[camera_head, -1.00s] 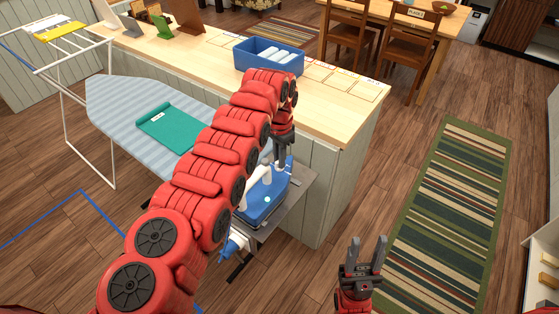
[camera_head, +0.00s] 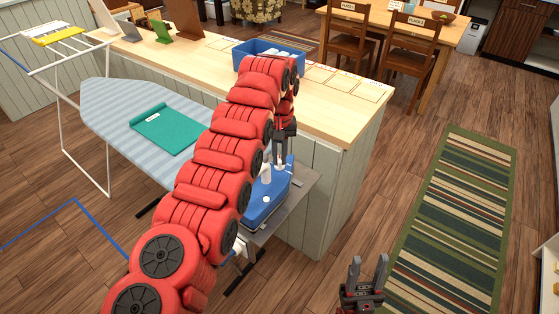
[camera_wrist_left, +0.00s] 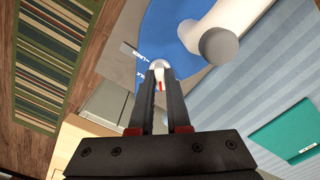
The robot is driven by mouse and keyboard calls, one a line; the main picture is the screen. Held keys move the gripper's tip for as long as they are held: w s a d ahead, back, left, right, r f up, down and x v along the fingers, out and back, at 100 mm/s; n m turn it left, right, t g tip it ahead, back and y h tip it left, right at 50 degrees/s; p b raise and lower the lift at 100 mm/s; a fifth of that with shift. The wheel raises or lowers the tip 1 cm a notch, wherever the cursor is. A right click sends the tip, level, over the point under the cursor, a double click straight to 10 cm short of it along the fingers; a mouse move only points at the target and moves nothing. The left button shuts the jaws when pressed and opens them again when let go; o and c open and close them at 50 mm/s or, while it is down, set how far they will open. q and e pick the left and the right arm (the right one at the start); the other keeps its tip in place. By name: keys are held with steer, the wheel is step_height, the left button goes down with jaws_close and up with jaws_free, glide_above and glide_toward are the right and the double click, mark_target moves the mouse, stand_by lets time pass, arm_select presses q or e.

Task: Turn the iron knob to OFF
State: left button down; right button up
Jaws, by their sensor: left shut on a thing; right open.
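The blue iron (camera_head: 268,203) sits on the grey plate at the end of the ironing board, partly hidden behind my left arm. In the left wrist view, its blue body (camera_wrist_left: 166,38) and white handle (camera_wrist_left: 215,40) show. My left gripper (camera_head: 283,158) reaches down at the iron. In the wrist view its fingers (camera_wrist_left: 159,78) are closed around the small white knob (camera_wrist_left: 158,66), which has a red mark on it. White labels stand beside the knob; their words are too small to read surely. My right gripper (camera_head: 368,272) is open and empty above the floor.
The ironing board (camera_head: 112,104) carries a folded teal cloth (camera_head: 168,130). A wooden counter (camera_head: 335,112) behind holds a blue bin (camera_head: 243,52). A striped rug (camera_head: 455,215) lies on the right. The floor around my right gripper is clear.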

mark_target(279, 159)
arm_select(q)
steer(key=shift+f+n, duration=0.1)
steer(key=shift+n, duration=0.9)
steer(key=n, duration=0.2)
steer(key=shift+d+n, duration=0.1)
steer(key=shift+n, duration=0.2)
steer(key=n, duration=0.5)
steer(key=shift+n, duration=0.3)
steer(key=c, duration=0.9)
jaws_free()
step_height(279, 159, up, 18)
steer(key=p, duration=1.6)
steer(key=shift+f+p, duration=0.15)
steer(key=shift+p, duration=0.15)
steer(key=shift+f, duration=0.1)
